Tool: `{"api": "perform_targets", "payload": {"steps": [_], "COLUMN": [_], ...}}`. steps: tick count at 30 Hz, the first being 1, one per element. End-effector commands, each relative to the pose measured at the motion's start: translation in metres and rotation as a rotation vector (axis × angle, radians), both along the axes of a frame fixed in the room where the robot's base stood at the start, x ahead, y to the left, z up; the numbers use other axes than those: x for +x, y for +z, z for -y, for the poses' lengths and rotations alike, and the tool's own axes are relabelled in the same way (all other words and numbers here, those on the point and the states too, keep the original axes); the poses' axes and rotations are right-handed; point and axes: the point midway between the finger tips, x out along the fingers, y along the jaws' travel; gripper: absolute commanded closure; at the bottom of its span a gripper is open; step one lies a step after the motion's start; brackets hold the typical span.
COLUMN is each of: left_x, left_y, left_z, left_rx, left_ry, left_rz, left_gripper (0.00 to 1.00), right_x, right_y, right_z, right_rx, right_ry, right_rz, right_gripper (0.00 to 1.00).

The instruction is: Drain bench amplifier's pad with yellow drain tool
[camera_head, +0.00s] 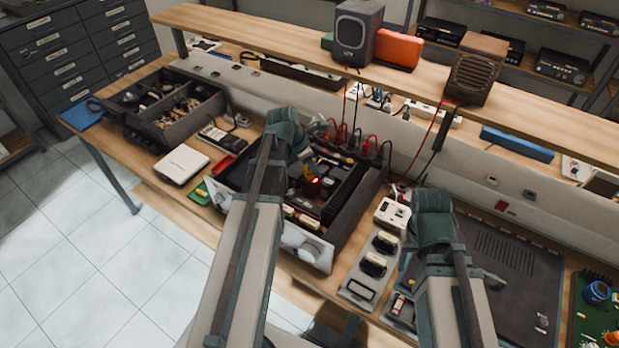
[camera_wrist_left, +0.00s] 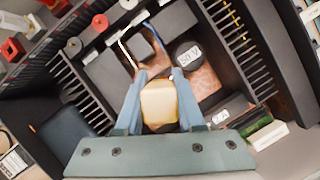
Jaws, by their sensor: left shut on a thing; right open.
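The bench amplifier is an open chassis with black finned heat sinks (camera_head: 345,205) on the bench, its silver front panel facing me. In the left wrist view, its inside shows a copper-coloured board (camera_wrist_left: 207,82) and a black round part marked 50 V (camera_wrist_left: 187,56). My left gripper (camera_head: 309,176) reaches down into the chassis. It is shut on the yellow drain tool (camera_wrist_left: 160,103), whose tip is close to the board beside the round part; I cannot tell whether it touches. The pad itself I cannot make out. My right gripper (camera_head: 433,216) is open, right of the amplifier, its fingers mostly hidden.
Red and black leads (camera_head: 372,146) hang behind the amplifier. A shelf (camera_head: 420,77) with speakers runs along the back. A dark parts tray (camera_head: 178,122) and a white box (camera_head: 181,164) stand left. A dark mat (camera_head: 510,270) lies right. Heat-sink walls flank my left gripper closely.

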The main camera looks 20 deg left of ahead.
Motion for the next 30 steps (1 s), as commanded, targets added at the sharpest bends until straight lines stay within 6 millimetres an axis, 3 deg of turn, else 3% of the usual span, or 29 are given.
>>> {"api": "perform_targets", "payload": {"steps": [17, 30], "left_x": [0.0, 0.0], "left_y": [0.001, 0.028], "left_z": [0.0, 0.0], "left_rx": [0.001, 0.0], "left_ry": [0.0, 0.0], "left_rz": [-0.001, 0.0], "left_gripper": [1.0, 1.0], "right_x": [0.0, 0.0], "right_y": [0.001, 0.028], "right_z": [0.0, 0.0], "right_rx": [0.0, 0.0], "right_ry": [0.0, 0.0], "right_rz": [0.0, 0.0], "right_gripper": [0.5, 0.5]}}
